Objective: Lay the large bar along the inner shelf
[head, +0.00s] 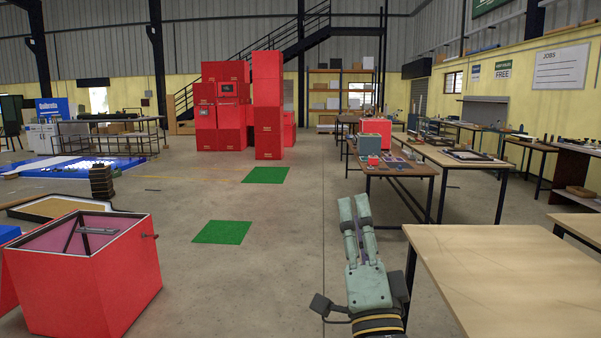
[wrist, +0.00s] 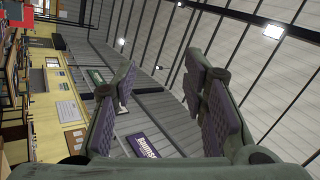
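My gripper (head: 354,205) points up and away in front of me at the lower middle right of the head view. In the wrist view its two padded fingers (wrist: 162,85) stand apart with nothing between them. A red open-topped box (head: 95,285) stands on the floor at the lower left. Its recessed top shows a purplish inner surface and a thin grey bar-like piece (head: 88,231) with dark struts. I cannot tell whether this piece is the large bar. No inner shelf can be made out clearly. My gripper is well to the right of the box and touches nothing.
A bare wooden table (head: 510,265) is close at the right. Further workbenches (head: 460,158) line the right side. Red boxes (head: 268,110) are stacked at the back. Two green mats (head: 222,232) lie on the open floor between. A brown-topped tray (head: 60,207) lies behind the red box.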

